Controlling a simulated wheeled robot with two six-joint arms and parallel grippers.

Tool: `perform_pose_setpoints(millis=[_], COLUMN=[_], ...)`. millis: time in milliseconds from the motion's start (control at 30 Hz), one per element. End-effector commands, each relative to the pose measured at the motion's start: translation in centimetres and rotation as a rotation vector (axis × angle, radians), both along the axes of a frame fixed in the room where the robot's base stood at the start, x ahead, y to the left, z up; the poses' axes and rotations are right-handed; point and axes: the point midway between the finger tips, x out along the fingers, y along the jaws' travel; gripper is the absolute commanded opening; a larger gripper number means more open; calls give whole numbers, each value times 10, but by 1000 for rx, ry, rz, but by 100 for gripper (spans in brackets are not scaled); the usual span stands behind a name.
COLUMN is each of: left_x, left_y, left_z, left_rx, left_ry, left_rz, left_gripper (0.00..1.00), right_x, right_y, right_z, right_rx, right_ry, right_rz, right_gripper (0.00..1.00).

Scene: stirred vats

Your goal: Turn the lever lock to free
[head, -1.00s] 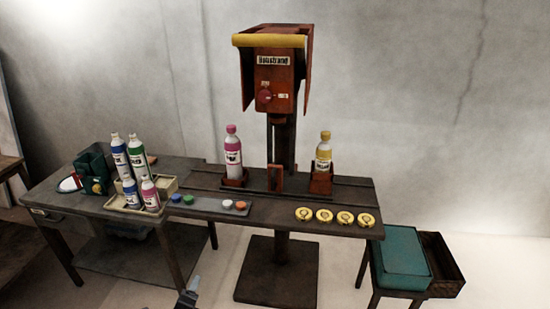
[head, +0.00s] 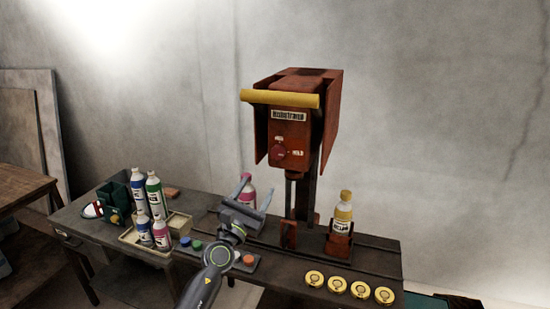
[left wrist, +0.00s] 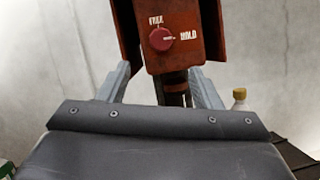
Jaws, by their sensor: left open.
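The lever lock is a round red knob (head: 278,153) on the front of the orange-red press head (head: 292,130). In the left wrist view the knob (left wrist: 161,39) has "FREE" printed above it and "HOLD" to its right, and its pale mark points right toward HOLD. A yellow lever bar (head: 280,98) runs across the top front of the head. My left gripper (head: 254,190) is open and empty, below and left of the knob, apart from it. Its two fingers (left wrist: 160,85) also show in the left wrist view, spread below the knob. My right gripper is not in view.
A pink-capped bottle (head: 248,194) is partly hidden behind my left gripper. A yellow-capped bottle (head: 342,213) stands in a holder to the right. Yellow discs (head: 336,285) lie at the bench's front. Several bottles (head: 153,195) stand around a tray at left.

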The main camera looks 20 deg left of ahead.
Motion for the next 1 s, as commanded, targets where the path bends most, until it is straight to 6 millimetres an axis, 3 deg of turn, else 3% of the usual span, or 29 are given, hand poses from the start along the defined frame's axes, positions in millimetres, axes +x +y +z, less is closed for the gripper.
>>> perform_pose_setpoints(millis=[500,700,1000], left_x=[87,106,114], left_y=[-12,-15,-16], left_z=[33,40,46], left_rx=[-2,-2,-2], left_ry=[-1,1,1], left_rz=[-1,0,0], left_gripper=[59,59,59], right_x=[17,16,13], right_y=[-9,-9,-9], right_z=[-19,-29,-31], right_rx=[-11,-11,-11], right_ry=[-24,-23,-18], right_rz=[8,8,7], right_gripper=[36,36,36])
